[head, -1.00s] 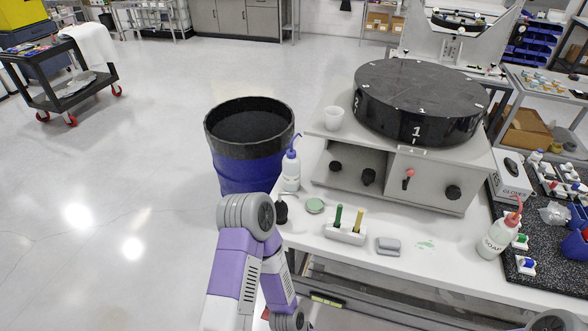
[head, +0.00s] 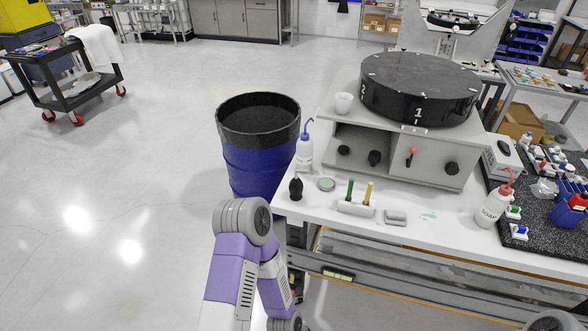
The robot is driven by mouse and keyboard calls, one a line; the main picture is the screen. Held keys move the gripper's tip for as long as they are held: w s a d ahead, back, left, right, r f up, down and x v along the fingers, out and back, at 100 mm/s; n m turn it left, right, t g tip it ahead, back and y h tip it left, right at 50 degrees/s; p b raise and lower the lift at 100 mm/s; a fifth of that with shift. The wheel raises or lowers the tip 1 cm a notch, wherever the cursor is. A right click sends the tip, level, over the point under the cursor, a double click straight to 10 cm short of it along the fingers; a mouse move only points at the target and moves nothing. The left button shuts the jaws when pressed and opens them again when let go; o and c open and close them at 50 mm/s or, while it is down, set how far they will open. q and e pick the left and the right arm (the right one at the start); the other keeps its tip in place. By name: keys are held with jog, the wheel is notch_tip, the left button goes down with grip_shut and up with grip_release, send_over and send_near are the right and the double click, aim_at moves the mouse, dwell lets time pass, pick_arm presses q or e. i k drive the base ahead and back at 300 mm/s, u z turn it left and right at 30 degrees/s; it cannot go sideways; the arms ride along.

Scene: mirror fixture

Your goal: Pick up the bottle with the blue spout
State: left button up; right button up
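The bottle with the blue spout (head: 305,150) is a white squeeze bottle with a bent blue nozzle. It stands upright near the left edge of the white workbench (head: 455,235), left of the grey machine. My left arm shows at the lower middle, in front of and below the bench's left corner; its gripper is not in the picture. A small part of my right arm shows at the bottom right corner, and its gripper is also out of view. Nothing touches the bottle.
A small black bottle (head: 296,188), a green-topped tin (head: 326,184) and a holder (head: 356,208) with green and yellow sticks stand near the bottle. A blue barrel (head: 255,165) stands behind the bench's left end. A red-spout bottle (head: 492,205) stands right.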

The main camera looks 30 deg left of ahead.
aim_at(304, 145)
jog(key=z, duration=0.05)
jog(key=k, duration=0.7)
jog(key=u, duration=0.7)
jog(key=i, duration=1.4)
jog(key=z, duration=0.8)
